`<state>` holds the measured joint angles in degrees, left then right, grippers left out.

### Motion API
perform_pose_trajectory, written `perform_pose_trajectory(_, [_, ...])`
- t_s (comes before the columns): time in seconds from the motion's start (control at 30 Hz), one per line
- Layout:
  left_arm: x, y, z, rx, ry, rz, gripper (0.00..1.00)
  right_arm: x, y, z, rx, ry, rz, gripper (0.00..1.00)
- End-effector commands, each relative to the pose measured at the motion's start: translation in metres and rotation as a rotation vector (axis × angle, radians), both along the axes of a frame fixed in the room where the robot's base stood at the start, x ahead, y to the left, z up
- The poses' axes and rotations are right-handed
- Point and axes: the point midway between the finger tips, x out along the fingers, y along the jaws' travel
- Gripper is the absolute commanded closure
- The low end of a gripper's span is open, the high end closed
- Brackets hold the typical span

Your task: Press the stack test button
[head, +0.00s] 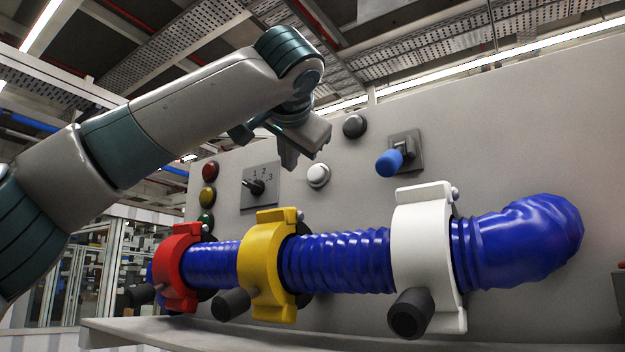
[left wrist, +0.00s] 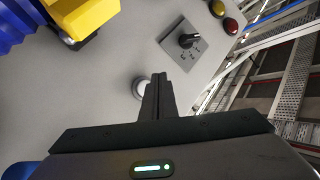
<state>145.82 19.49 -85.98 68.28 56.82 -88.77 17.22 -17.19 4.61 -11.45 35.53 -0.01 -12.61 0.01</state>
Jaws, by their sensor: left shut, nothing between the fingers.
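A round white push button (head: 318,175) with a pale ring sits on the grey panel, right of the rotary switch. It also shows in the left wrist view (left wrist: 139,88), partly hidden behind the fingers. A round black button (head: 354,126) sits higher and to its right. No label shows which is the stack test button. My left gripper (head: 289,159) is shut and empty, just above and left of the white button in the head view. In the left wrist view its fingertips (left wrist: 158,76) overlap the button's edge; I cannot tell whether they touch it. My right gripper is out of view.
Red (head: 210,170), yellow (head: 208,197) and green (head: 206,222) lamps are at left, near a rotary switch (head: 258,187). A blue-handled lever (head: 390,162) is at right. Red (head: 178,267), yellow (head: 266,265) and white (head: 424,250) clamps hold a blue hose (head: 335,262) below.

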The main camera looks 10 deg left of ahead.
Motion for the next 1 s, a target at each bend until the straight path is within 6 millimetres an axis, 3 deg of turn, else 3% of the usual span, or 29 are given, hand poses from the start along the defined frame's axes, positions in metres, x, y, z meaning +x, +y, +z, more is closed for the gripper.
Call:
perform_pose_trajectory(0.27, [-0.015, 0.006, -0.001, 0.0, 0.0, 0.0, 1.0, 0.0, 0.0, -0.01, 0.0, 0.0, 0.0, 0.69])
perform_pose_trajectory(1.0, [-0.015, 0.006, 0.0, 0.0, 0.0, 0.0, 1.0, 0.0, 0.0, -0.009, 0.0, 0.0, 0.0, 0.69])
